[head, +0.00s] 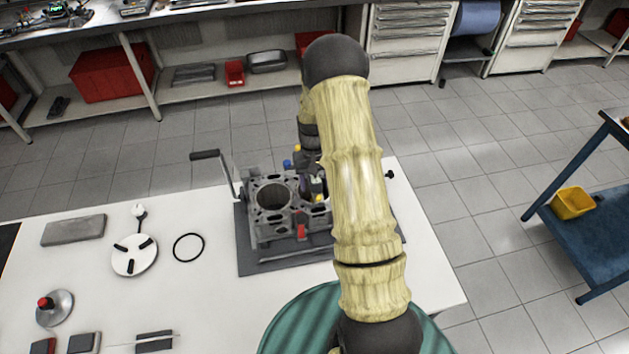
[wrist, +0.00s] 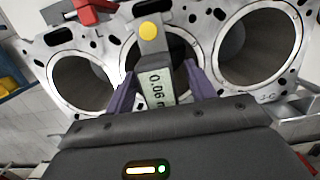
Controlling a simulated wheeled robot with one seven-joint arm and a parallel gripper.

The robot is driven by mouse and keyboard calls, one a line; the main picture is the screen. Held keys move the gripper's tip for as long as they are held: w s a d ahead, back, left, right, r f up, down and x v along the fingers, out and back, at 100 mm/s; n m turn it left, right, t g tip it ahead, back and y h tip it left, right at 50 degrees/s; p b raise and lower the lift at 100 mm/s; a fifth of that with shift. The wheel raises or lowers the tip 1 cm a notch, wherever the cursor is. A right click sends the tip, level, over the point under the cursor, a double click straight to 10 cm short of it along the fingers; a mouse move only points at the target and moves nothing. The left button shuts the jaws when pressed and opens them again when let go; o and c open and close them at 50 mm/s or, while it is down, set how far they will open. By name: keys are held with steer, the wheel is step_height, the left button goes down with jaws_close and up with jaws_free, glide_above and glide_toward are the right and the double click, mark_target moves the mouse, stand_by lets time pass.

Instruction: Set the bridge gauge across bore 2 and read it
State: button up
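The engine block (head: 272,222) stands on a dark mat on the white table in the head view, partly hidden by my arm. In the wrist view its deck (wrist: 112,28) shows three bores side by side. The bridge gauge (wrist: 157,84), grey with a yellow button, lies over the middle bore. I cannot tell whether the gauge's feet touch the deck.
A red part (wrist: 92,12) sits on the block's edge. A crank handle (head: 206,155) rises left of the block. A black ring (head: 188,247), a white disc (head: 134,265) and a grey slab (head: 74,230) lie on the table's left. A blue cart (head: 590,232) stands right.

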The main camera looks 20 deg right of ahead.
step_height(320, 180, up, 17)
steer(key=w+b, duration=0.2)
steer(key=b, duration=0.2)
steer(key=shift+w+d, duration=0.25)
steer(key=shift+w, duration=0.05)
stand_by(0.5)
steer(key=s+a+t, duration=0.1)
steer(key=s+a, duration=0.2)
steer(key=s, duration=0.3)
steer(key=s+a+f+n+t, duration=0.1)
steer(key=s+a+t, duration=0.1)
steer(key=s+a, duration=0.2)
steer(key=s+a+f+n+t, duration=0.1)
steer(key=s+a, duration=0.3)
steer(key=s, duration=0.6)
steer(key=shift+s+a, duration=0.15)
steer(key=shift+s, duration=0.1)
steer(key=shift+f, duration=0.1)
